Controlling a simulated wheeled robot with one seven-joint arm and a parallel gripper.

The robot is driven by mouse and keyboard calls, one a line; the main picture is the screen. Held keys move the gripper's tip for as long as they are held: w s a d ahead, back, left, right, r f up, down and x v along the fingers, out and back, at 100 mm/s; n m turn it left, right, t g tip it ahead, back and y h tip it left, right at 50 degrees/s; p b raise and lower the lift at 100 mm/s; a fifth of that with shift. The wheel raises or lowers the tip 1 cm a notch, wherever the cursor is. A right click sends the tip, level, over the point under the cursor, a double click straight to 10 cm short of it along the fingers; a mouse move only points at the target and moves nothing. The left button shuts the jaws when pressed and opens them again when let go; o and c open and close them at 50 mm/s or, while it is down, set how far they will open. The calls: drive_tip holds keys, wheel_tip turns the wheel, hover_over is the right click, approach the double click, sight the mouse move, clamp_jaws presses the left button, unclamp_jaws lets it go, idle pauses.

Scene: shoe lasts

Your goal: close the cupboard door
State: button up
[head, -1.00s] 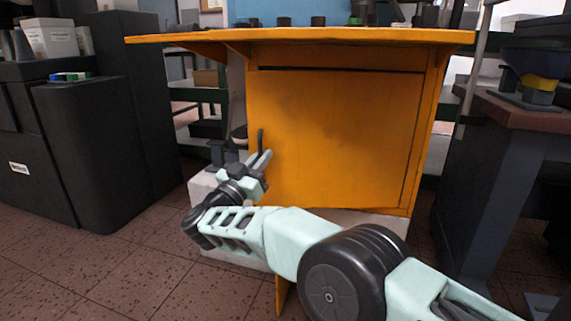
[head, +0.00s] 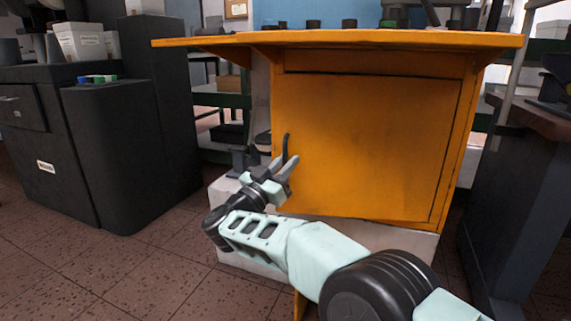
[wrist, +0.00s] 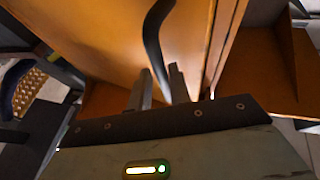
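The orange cupboard door (head: 365,145) fills the front of the orange cupboard below its top. It also shows in the wrist view (wrist: 95,40). It looks nearly flush in the head view, but a narrow gap shows beside its edge in the wrist view. Its dark curved handle (head: 286,142) is upright near the door's left edge. My gripper (head: 289,162) is at the handle's lower part. In the wrist view the handle (wrist: 156,35) runs down between my two fingers (wrist: 162,82), which are close together on either side of it.
The orange worktop (head: 340,40) overhangs the door and carries small dark items. A black cabinet (head: 135,150) stands at left, and a dark table (head: 515,190) at right. A pale block (head: 226,190) is under the cupboard. Tiled floor at front left is clear.

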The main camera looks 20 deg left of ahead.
drive_tip(key=shift+s, duration=0.1)
drive_tip(key=p+v, duration=0.4)
drive_tip(key=v, duration=1.3)
drive_tip(key=shift+f, duration=0.2)
clamp_jaws()
drive_tip(key=shift+a, duration=0.15)
